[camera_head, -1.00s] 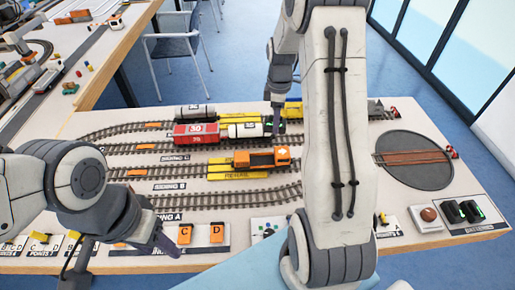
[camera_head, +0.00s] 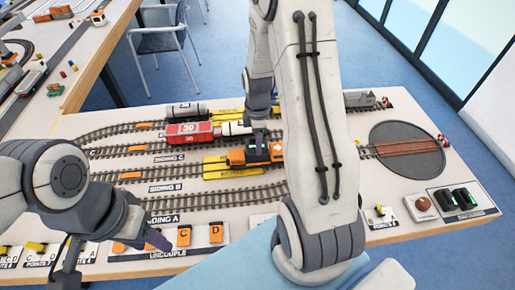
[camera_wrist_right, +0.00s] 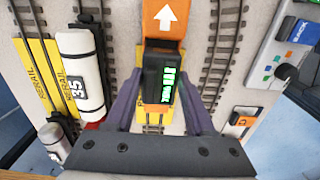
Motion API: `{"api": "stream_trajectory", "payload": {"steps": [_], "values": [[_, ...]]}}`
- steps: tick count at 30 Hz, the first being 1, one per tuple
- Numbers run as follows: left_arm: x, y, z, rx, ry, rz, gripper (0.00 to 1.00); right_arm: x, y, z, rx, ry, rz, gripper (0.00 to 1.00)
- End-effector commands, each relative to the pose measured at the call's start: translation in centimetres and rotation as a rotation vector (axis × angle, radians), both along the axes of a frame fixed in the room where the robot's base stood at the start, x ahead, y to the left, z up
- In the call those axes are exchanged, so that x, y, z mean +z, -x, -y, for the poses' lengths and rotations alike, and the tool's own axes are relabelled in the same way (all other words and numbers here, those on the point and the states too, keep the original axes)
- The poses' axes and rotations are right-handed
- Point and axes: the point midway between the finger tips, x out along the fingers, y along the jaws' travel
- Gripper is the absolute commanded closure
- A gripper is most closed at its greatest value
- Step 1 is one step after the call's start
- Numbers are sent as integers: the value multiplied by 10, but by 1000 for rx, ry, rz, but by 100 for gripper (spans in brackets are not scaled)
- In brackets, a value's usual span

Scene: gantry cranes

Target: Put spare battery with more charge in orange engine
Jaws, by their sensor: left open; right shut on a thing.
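The orange engine (camera_head: 237,157) stands on the track with the yellow rerail plates, and its arrow-marked end shows in the right wrist view (camera_wrist_right: 165,20). My right gripper (camera_wrist_right: 155,100) is shut on a black battery (camera_wrist_right: 152,78) with a lit green charge display, its digits too small to read. This battery (camera_head: 256,143) is over the middle of the engine; I cannot tell whether it is seated. Two more black batteries (camera_head: 447,201) (camera_head: 466,198) with green lights stand on the battery pad at the right. My left gripper (camera_head: 112,258) is open and empty over the front-left control panels.
A red wagon (camera_head: 188,133) and white tank wagons (camera_head: 186,110) stand on tracks behind the engine. A turntable (camera_head: 405,148) lies to the right. A round brown button (camera_head: 423,203) is beside the battery pad. Lettered uncouple buttons (camera_head: 216,234) line the front edge.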

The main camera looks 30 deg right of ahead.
Motion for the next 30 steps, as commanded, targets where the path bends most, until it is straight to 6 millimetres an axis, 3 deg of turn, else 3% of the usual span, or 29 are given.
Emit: {"api": "stream_trajectory", "payload": {"steps": [10,23,24,26,30], "values": [[4,0,0,0,0,0,50,-37,0,-1,2,-1,-3,100],[0,0,0,0,0,0,50,-45,-1,-1,2,0,0,100],[1,0,0,0,0,0,50,-44,-1,-1,2,0,0,34],[1,0,0,0,0,0,50,-44,-1,-1,2,0,0,16],[1,0,0,0,0,0,50,-44,0,-1,2,0,-1,16]]}}
